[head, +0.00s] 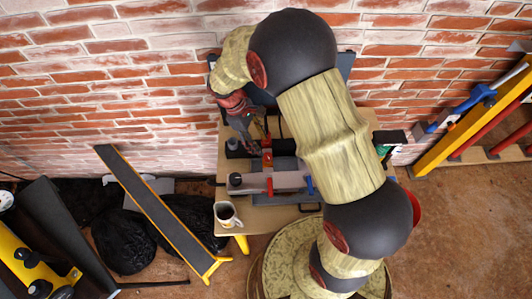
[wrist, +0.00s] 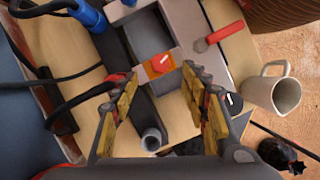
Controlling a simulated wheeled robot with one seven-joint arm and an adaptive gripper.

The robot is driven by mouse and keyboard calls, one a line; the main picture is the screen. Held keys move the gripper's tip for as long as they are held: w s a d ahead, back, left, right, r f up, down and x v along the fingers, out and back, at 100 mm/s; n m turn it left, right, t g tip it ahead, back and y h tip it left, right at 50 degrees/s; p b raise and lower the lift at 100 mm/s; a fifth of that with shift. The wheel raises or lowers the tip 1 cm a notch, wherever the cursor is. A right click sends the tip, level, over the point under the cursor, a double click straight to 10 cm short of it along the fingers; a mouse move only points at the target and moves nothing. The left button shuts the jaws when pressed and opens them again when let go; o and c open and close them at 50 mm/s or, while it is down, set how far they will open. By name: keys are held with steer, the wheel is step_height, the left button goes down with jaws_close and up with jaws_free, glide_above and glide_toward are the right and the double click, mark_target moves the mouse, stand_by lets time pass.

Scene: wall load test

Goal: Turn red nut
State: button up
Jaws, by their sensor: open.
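The red nut (wrist: 159,65) shows in the wrist view as a small orange-red block with a pale mark on top. It sits in the middle of a grey metal fixture (wrist: 187,22). In the head view the red nut (head: 267,159) is a small red patch on the fixture on the table. My gripper (wrist: 159,80) is open, with its yellow-padded fingers on either side of the nut's line and nothing between them. In the head view my gripper (head: 256,138) is just above and behind the nut. I cannot tell whether a fingertip touches it.
A red-handled lever (wrist: 224,34) lies on the fixture's right arm. A blue cylinder (wrist: 89,14) and black cables (wrist: 85,97) are at the left. A mug (head: 228,214) stands at the table's front left corner. A brick wall (head: 110,90) is close behind.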

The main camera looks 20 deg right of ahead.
mark_target(267, 156)
steer(key=b+x, duration=0.1)
steer(key=x, duration=0.6)
steer(key=shift+c, duration=0.5)
steer(key=c, duration=1)
